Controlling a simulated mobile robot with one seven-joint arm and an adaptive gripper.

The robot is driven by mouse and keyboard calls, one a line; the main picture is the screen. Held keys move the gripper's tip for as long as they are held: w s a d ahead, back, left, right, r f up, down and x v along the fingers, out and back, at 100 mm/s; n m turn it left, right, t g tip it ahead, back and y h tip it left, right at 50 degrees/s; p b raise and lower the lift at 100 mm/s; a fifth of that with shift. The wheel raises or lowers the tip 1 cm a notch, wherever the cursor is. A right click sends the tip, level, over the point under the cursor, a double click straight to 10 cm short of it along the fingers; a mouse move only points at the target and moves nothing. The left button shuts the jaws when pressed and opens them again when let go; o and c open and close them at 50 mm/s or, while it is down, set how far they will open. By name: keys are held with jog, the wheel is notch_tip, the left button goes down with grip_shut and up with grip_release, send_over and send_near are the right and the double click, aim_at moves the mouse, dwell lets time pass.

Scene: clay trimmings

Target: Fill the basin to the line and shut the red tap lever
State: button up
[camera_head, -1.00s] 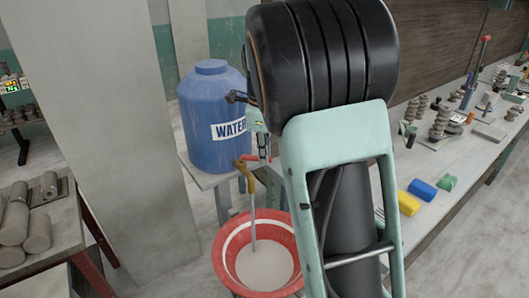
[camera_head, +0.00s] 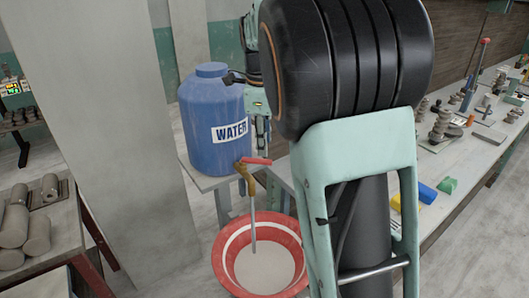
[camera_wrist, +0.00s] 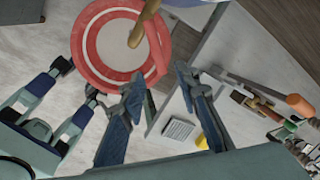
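The blue WATER tank (camera_head: 212,125) has a brass tap (camera_head: 244,176) with a red lever (camera_head: 257,161) pointing right. A thin stream (camera_head: 253,228) runs from the tap into the red basin (camera_head: 222,262). Pale water (camera_head: 265,270) lies in the basin, its surface below the white ring (camera_head: 234,246) on the inner wall. My gripper, partly hidden by my arm in the head view, is just above the lever there. In the wrist view my gripper (camera_wrist: 160,92) is open, fingers apart and empty; the lever (camera_wrist: 157,50) ends near the gap between them, with the basin (camera_wrist: 84,50) beyond.
A pale pillar (camera_head: 105,120) stands left of the tank. A table with clay rolls (camera_head: 36,232) is at the far left. The right workbench (camera_head: 455,165) holds clay pieces, tools and a blue block (camera_head: 427,194). Floor shows between pillar and basin.

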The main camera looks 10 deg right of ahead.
notch_tip(320, 180, up, 6)
jog(key=s, duration=0.1)
jog(key=shift+a, duration=0.2)
jog(key=shift+r, duration=0.1)
jog(key=shift+c, duration=0.3)
dwell(4.0)
